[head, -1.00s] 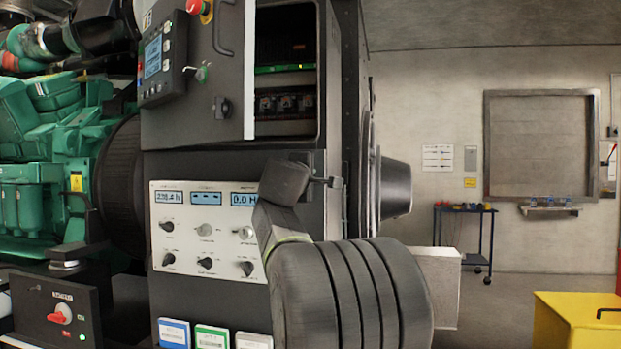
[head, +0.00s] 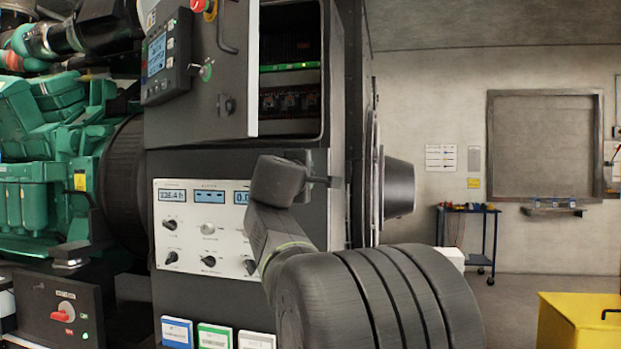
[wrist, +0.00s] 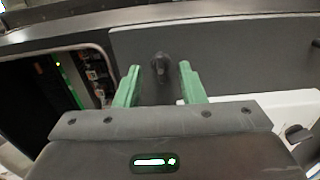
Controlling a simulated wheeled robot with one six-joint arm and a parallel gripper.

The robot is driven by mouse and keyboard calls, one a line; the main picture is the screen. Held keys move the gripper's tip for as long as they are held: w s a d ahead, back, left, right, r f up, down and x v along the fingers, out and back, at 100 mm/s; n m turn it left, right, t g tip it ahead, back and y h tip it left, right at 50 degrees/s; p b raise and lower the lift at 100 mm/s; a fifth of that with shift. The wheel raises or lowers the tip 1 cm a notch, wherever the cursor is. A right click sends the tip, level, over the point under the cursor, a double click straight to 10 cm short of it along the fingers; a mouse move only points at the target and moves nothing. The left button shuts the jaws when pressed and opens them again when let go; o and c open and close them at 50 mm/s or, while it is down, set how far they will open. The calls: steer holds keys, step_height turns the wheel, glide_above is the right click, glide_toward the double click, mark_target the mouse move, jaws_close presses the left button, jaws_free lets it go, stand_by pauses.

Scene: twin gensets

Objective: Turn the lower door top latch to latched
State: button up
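The lower door (head: 170,290) is the dark cabinet front below the open compartment, with a white instrument plate on it. In the wrist view the door's grey face (wrist: 240,55) lies sideways, the compartment to its left. A small dark latch knob (wrist: 160,64) stands on it near the compartment edge. My gripper (wrist: 158,78) is open, its two green fingers apart on either side of the knob. I cannot tell whether they touch it. In the head view my arm hides the latch, and the fingers cannot be made out.
The upper door (head: 200,100) stands swung open, with a display, a handle and its own knob. A round dark housing (head: 398,187) sticks out at the cabinet's right side. A yellow box (head: 575,325) is at lower right, a blue trolley (head: 470,235) behind. Floor between them is clear.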

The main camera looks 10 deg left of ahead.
mark_target(313, 174)
steer(key=s, duration=0.9)
steer(key=shift+a, duration=0.2)
steer(key=w, duration=0.9)
steer(key=w+p, duration=0.1)
steer(key=w, duration=0.4)
steer(key=shift+d, duration=0.35)
steer(key=shift+s, duration=0.1)
